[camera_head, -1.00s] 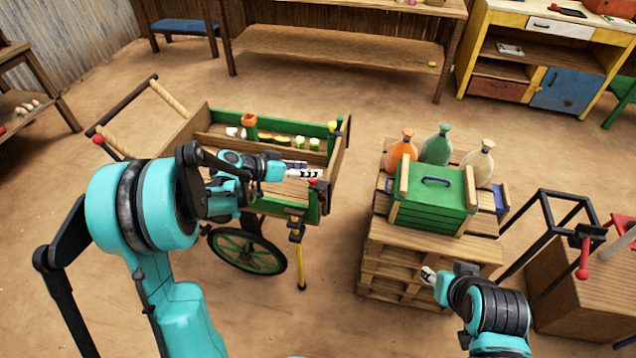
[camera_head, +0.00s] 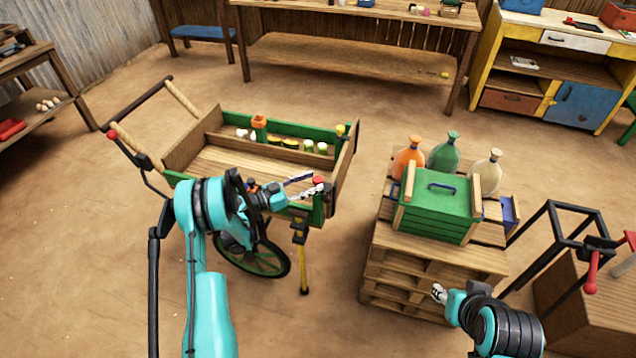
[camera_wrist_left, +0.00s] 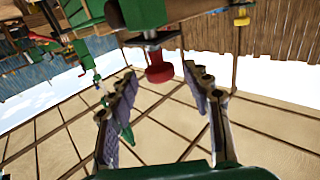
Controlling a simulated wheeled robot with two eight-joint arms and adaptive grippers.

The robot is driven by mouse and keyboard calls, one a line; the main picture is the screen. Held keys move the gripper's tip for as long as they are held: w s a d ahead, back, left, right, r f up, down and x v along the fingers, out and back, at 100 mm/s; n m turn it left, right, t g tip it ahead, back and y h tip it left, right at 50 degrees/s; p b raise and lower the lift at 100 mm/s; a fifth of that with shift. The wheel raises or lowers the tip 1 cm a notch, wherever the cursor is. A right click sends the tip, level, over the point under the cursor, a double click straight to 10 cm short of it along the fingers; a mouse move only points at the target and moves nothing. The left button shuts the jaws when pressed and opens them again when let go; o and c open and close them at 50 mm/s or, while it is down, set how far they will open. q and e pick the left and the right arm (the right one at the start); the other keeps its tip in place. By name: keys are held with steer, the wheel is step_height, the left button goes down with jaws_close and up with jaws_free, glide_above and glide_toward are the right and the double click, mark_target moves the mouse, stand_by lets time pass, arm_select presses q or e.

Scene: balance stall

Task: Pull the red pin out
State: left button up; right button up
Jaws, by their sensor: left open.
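The red pin (camera_head: 318,180) has a round red head and sits at the near right corner of the green and wooden cart (camera_head: 345,180). In the left wrist view the red pin (camera_wrist_left: 158,70) points out from a green post, beyond and roughly between the fingertips. My left gripper (camera_head: 304,186) is open just left of the pin; its two fingers (camera_wrist_left: 160,88) are spread wide with nothing between them. The pin's shaft is mostly hidden in the green post. My right gripper (camera_head: 438,292) is by the pallet stack, its fingers too small to judge.
A yellow prop leg (camera_head: 302,262) stands below the cart corner. Several bottles and small jars line the cart's back compartment. A pallet stack (camera_head: 405,275) with a green crate (camera_head: 436,205) and three bottles stands to the right. Open floor lies between cart and pallets.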

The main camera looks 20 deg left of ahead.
mark_target(318, 178)
arm_select(q)
steer(key=shift+x, duration=1.4)
jaws_close()
steer(key=shift+r+p, duration=0.7)
steer(key=shift+r, duration=1.65)
steer(key=shift+w+a+f, duration=0.1)
jaws_free()
